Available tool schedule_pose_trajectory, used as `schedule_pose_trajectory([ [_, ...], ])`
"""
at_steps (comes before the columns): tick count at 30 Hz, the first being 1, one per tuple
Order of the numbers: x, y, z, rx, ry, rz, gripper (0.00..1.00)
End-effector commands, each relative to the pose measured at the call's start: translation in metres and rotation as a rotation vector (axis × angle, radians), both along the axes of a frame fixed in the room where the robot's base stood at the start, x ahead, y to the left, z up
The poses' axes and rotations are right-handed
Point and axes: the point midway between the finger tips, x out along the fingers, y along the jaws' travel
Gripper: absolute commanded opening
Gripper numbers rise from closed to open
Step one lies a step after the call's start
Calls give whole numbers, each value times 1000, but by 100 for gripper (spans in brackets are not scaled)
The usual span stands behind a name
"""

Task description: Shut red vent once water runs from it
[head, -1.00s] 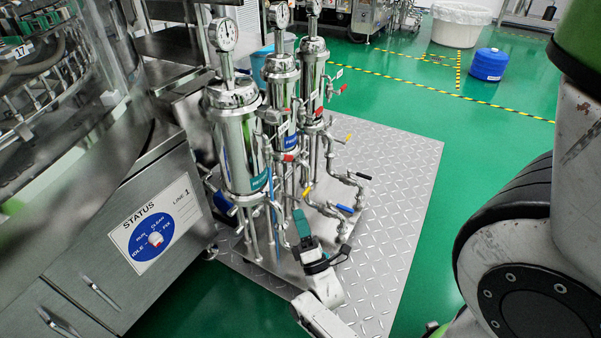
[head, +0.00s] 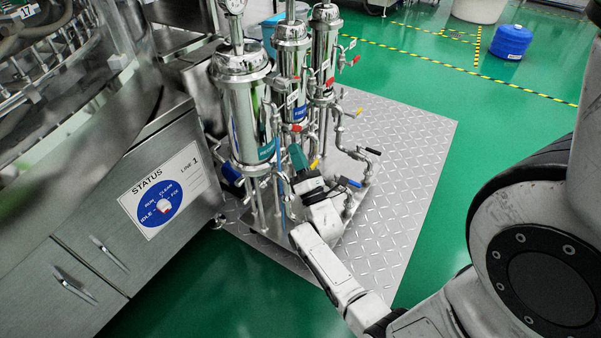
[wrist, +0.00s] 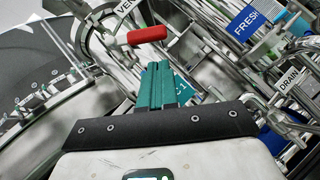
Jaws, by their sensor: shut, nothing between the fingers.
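A red vent handle (wrist: 147,35) lies crosswise just beyond my gripper's fingertips in the wrist view, near a partly cut-off white label (wrist: 125,6) starting "VEN". In the head view a red handle (head: 296,127) shows just above my gripper (head: 296,152), beside the front steel filter housing (head: 240,120). My gripper's teal fingers (wrist: 158,72) are together and empty. A small gap seems to separate them from the handle; contact is hard to judge. I see no water running from the vent; its outlet is not clear.
Two more steel housings (head: 292,75) stand behind, with red handles (head: 329,82) and thin pipes. Yellow (head: 315,163), blue (head: 350,182) and black (head: 373,150) handles sit lower. A steel cabinet (head: 60,260) stands left. The tread plate (head: 410,170) is clear to the right.

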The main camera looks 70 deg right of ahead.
Motion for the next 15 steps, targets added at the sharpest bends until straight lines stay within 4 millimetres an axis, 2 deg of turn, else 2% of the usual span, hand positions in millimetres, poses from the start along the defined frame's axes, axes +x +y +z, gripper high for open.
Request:
schedule_pose_trajectory([
  [6,-4,-12,17,-1,1,-1,0],
  [15,-4,-15,21,2,0,1,0],
])
